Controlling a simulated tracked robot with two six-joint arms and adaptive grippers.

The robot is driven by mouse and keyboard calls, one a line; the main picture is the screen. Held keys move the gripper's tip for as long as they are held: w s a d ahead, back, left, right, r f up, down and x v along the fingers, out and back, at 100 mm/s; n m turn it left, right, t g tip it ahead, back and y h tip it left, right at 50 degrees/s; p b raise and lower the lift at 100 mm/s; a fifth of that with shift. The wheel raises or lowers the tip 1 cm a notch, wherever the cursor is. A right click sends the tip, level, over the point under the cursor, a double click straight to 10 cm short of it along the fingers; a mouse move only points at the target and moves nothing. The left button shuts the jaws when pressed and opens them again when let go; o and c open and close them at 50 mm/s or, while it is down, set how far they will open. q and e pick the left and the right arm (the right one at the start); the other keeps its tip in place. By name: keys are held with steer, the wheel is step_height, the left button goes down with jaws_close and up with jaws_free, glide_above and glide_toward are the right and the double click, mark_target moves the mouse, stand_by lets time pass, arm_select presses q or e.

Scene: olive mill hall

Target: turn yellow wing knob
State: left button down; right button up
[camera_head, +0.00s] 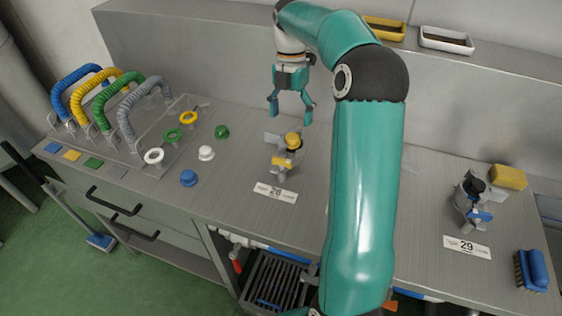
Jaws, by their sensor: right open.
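The yellow wing knob (282,163) sits low on the front of a small metal fitting with a round yellow cap (293,140) on top. The fitting stands on the steel counter behind the label 28 (275,192). My right gripper (290,108) is open and empty, with its fingers pointing down. In the picture it is just above the fitting and apart from it. My left gripper is not in view.
A similar fitting with a blue wing knob (480,216) stands at the right, near a yellow sponge (509,177) and a blue brush (532,270). Coloured hoses (112,90), rings and knobs (188,178) occupy the left. Bare counter (235,165) lies left of the yellow-knob fitting.

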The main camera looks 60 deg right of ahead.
step_height(320, 180, up, 6)
steer(key=n+t+h+b, duration=0.1)
steer(key=n+h, duration=0.1)
glide_above(282, 159)
step_height(282, 159, down, 17)
steer(key=shift+r+b, duration=0.1)
steer(key=shift+b, duration=0.65)
steer(key=shift+c, duration=0.3)
steer(key=c, duration=1.1)
